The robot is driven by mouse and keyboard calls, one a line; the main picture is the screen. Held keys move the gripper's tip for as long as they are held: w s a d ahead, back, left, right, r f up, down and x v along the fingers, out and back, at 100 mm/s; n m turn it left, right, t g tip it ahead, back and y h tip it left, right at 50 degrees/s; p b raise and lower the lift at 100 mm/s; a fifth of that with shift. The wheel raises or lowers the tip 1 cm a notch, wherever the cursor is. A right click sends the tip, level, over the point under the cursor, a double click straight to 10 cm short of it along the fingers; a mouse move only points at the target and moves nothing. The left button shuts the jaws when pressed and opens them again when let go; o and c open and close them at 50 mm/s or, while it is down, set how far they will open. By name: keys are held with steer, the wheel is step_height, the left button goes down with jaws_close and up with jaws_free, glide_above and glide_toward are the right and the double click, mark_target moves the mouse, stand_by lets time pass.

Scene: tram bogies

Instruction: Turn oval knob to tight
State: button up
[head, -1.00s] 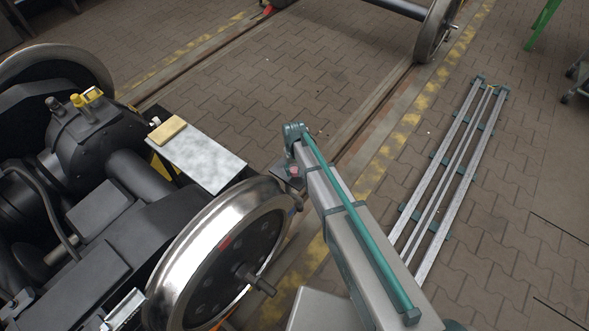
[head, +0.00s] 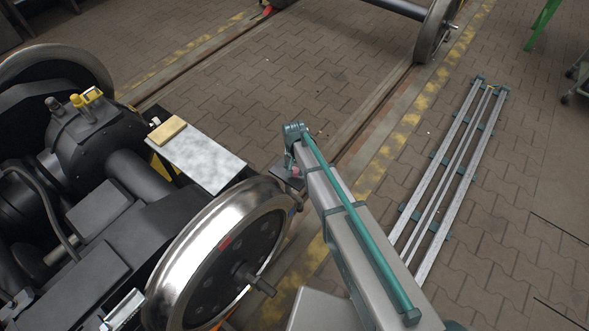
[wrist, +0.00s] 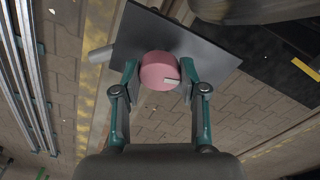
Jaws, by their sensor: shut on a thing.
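A pink knob (wrist: 157,75) with a pale mark on its face sits in front of a dark grey plate (wrist: 135,35) in the wrist view. It looks nearly round from here. My gripper (wrist: 159,72) is shut on the knob, with one teal finger on each side. The pale mark points to the right, toward the right finger. In the head view my arm covers most of the gripper, and only a small pinkish bit (head: 296,171) shows beside the arm's end. No tight marking can be read.
A steel wheel (head: 190,240) of the bogie stands left of my arm. A grey bench plate with a wooden block (head: 167,129) lies behind it. A grey peg (wrist: 100,54) shows left of the dark plate. Long metal rails (head: 440,170) lie on the paving at right.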

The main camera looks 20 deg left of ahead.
mark_target(295, 170)
steer(key=o, duration=1.1)
steer(key=shift+o, duration=0.2)
steer(key=shift+r, duration=0.1)
step_height(295, 170, up, 12)
